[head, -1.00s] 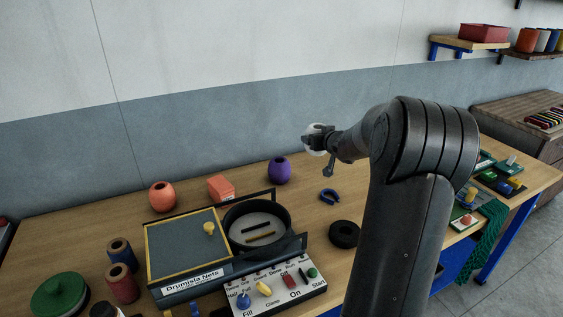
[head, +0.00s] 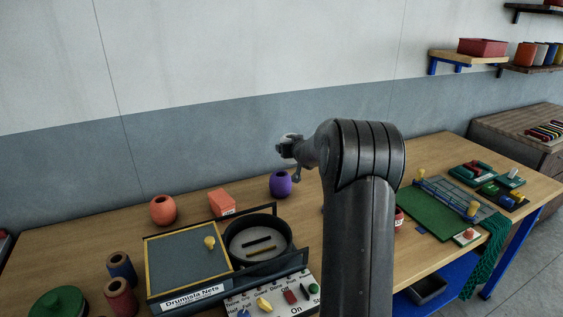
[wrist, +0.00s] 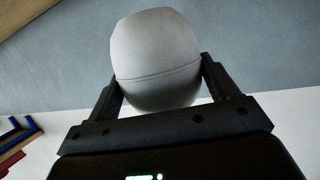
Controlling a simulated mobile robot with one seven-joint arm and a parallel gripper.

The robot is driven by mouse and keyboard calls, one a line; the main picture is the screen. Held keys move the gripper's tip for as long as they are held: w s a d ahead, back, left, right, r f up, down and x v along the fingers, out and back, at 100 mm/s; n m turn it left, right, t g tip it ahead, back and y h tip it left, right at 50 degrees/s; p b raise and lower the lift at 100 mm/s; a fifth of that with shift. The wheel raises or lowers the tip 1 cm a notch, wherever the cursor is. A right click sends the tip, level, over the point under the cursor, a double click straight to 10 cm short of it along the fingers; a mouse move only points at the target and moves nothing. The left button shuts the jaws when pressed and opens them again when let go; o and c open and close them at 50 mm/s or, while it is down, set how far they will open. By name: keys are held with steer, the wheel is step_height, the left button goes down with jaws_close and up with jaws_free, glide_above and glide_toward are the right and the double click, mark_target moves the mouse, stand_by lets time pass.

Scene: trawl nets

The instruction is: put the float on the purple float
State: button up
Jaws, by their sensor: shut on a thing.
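My gripper (head: 288,148) is in the air above the back of the table, a little above the purple float (head: 280,184). In the wrist view my gripper (wrist: 165,95) is shut on a white, rounded float (wrist: 155,50), one finger on each side. In the head view only a small pale part of the white float (head: 291,137) shows behind the gripper. The purple float stands on the table near its back edge, with a dark hole in its top. It does not show in the wrist view.
An orange float (head: 163,210) and an orange box (head: 221,203) stand left of the purple float. In front are a black round pan (head: 287,259), a grey board (head: 182,262) and a switch panel (head: 272,298). A green mat (head: 428,215) lies at right. The wall is behind.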

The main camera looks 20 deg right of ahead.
steer(key=w+a+f, duration=0.2)
steer(key=w, duration=0.1)
steer(key=shift+a+f, duration=0.25)
steer(key=shift+a, duration=0.1)
steer(key=shift+f, duration=2)
steer(key=shift+f, duration=0.1)
steer(key=o, duration=1.1)
